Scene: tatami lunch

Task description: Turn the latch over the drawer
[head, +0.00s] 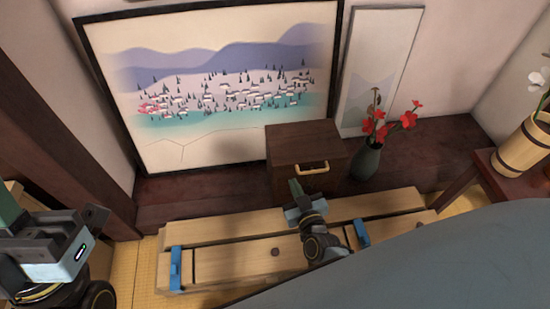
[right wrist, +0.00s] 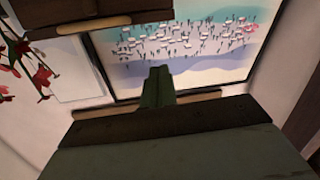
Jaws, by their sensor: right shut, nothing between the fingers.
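A dark brown wooden box (head: 300,137) stands on the dark raised floor below the painting. A pale handle-like bar (head: 313,167) is on its front. In the right wrist view, part of the box (right wrist: 75,12) and a pale bar (right wrist: 80,27) show at the top left. I cannot make out a separate latch. My right gripper (head: 296,187) is shut and empty, just in front of the box's lower front. Its green fingers (right wrist: 157,88) are together in the right wrist view. My left gripper (head: 10,212) is at the left edge, partly cut off, its jaws unclear.
Light wooden planks with blue clamps (head: 175,268) lie in front of the box, under my right arm. A vase (head: 367,160) with red flowers stands close to the box's right. A framed landscape (head: 210,90) is behind. A small table (head: 485,165) with a wooden pot stands at the right.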

